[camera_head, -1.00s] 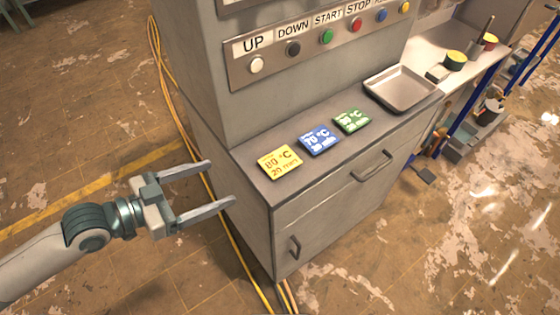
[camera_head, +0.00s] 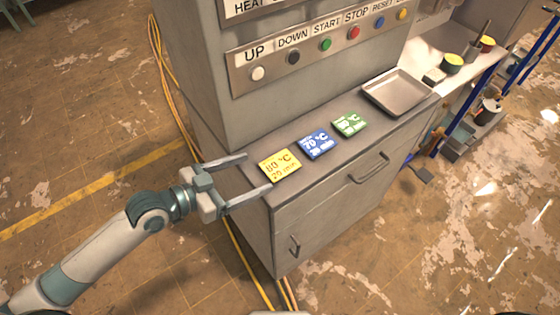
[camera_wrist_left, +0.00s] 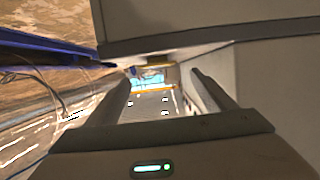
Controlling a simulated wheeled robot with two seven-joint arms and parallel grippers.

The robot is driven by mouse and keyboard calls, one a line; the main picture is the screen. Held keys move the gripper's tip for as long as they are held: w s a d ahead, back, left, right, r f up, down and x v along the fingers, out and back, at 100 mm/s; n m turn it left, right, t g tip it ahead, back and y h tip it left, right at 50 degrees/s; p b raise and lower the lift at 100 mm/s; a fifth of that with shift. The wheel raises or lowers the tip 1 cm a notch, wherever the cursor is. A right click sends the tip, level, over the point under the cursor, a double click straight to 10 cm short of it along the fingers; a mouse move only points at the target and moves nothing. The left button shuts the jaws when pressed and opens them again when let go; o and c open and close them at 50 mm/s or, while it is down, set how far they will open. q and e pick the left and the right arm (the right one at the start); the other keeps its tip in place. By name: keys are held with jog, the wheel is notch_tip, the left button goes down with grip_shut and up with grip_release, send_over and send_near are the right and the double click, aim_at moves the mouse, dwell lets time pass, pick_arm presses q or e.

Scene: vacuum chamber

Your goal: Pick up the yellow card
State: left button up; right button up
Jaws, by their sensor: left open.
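The yellow card (camera_head: 280,166), marked 80 °C and 20 min, lies flat on the ledge of the grey machine in the head view. My left gripper (camera_head: 258,171) is open at the ledge's left edge, its two fingers pointing right toward the card. The fingertips are close to the card's left side; I cannot tell whether the nearer one touches it. The open left fingers (camera_wrist_left: 161,76) also show in the left wrist view with nothing held between them; I cannot make out the card there. My right gripper is not in view.
A blue card (camera_head: 317,144) and a green card (camera_head: 349,124) lie to the right of the yellow one. A metal tray (camera_head: 399,94) sits farther right. The button panel (camera_head: 325,45) rises behind. Yellow cables (camera_head: 213,195) run along the floor to the left.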

aim_at(279, 165)
pick_arm(q)
jog(key=shift+p+x, duration=0.3)
jog(key=shift+x, duration=1.05)
jog(key=shift+w+d+p, duration=0.35)
jog(key=shift+d+p, duration=0.1)
jog(key=shift+p, duration=0.05)
jog(key=p+x, duration=0.1)
jog(key=x, duration=0.2)
jog(key=shift+s+d+f, duration=0.1)
jog(key=shift+f, duration=0.05)
jog(key=shift+w+d+f+p, duration=0.25)
jog(key=shift+w+d+p, duration=0.05)
jog(key=shift+d, duration=0.05)
jog(key=c, duration=1.1)
